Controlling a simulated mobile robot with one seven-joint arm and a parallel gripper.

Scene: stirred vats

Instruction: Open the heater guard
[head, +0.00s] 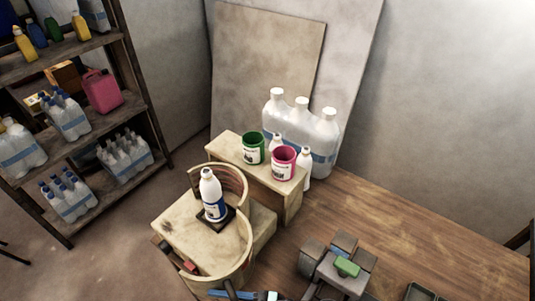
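The heater guard looks like a pair of curved wooden bands, one behind the bottle (232,179) and one in front of it to the right (246,262). They stand around a dark square plate (229,217) on a pale wooden block (182,228). The left side between the bands is clear; I cannot tell whether they meet at the right. A white bottle (210,188) with a blue label stands upright on the plate. A dark, blue-tinted part at the bottom edge, by the front band, may be my gripper (246,295). It is cut off, and its fingers cannot be made out.
A green cup (253,148) and a pink cup (283,163) stand on a wooden ledge behind the guard. Large white bottles (301,120) stand behind them. Grey blocks with a green piece (347,267) are at front right. The wooden tabletop (420,235) is mostly clear.

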